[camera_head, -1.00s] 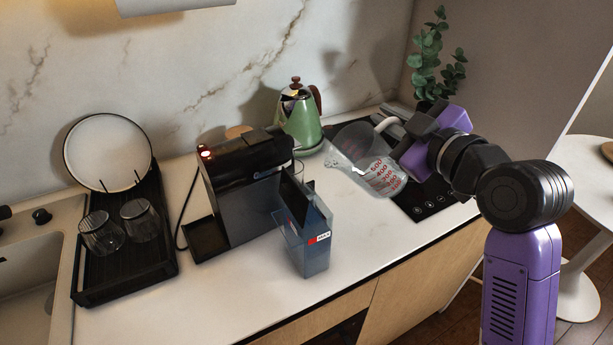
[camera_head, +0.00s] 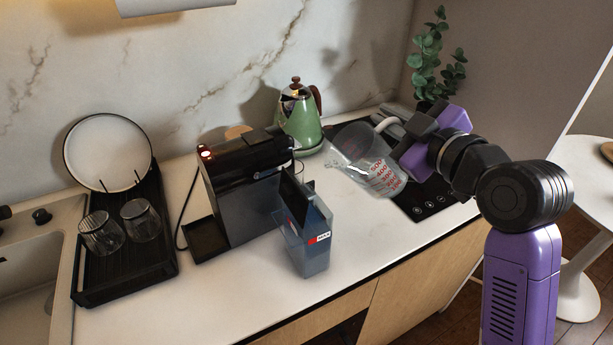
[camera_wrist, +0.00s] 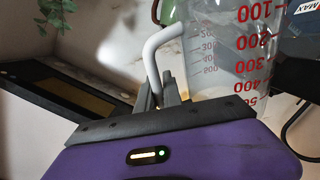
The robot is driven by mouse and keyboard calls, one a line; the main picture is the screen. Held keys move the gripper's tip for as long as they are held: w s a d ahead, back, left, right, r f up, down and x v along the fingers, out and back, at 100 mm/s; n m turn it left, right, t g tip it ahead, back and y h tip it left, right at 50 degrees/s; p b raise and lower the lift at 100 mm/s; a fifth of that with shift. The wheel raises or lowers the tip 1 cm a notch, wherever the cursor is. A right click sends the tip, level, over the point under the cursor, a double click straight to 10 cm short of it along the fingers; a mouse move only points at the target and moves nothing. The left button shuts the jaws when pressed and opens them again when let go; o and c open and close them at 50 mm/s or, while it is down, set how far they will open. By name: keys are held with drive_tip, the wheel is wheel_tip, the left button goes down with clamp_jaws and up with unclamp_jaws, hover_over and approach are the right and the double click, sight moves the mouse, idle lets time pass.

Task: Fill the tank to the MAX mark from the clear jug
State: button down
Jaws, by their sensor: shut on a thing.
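The clear jug (camera_head: 368,165) with red measuring marks is held tilted above the counter, its mouth end toward the left. My gripper (camera_head: 396,131) is shut on its white handle (camera_head: 384,123); the wrist view also shows my gripper (camera_wrist: 166,98) on the handle (camera_wrist: 154,50) and the jug's wall (camera_wrist: 225,55). The tank (camera_head: 307,243), a smoky see-through box with a dark raised flap and a red-and-white MAX label, stands on the counter to the left of and below the jug. The jug's mouth is apart from the tank. I cannot make out the water level in either.
A black coffee machine (camera_head: 245,195) stands left of the tank. A green kettle (camera_head: 301,122) is behind the jug. A black hob (camera_head: 432,200) lies beneath the jug. A black rack (camera_head: 130,262) with two glasses is at left. The counter's front is clear.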

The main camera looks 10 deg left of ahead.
drive_tip(key=shift+w+d+f+m+b, duration=0.15)
drive_tip(key=shift+d+f+m+b, duration=0.3)
drive_tip(key=shift+f+b, duration=0.15)
drive_tip(key=w+d+f+m+y+b, duration=0.1)
drive_tip(key=w+d+f+m+b, duration=0.1)
drive_tip(key=d+f+m+b, duration=0.4)
drive_tip(key=shift+w+d+f+m+t, duration=0.15)
drive_tip(key=shift+w+f+m+t, duration=0.2)
drive_tip(key=shift+f, duration=0.75)
drive_tip(key=shift+s+r, duration=0.1)
idle(0.5)
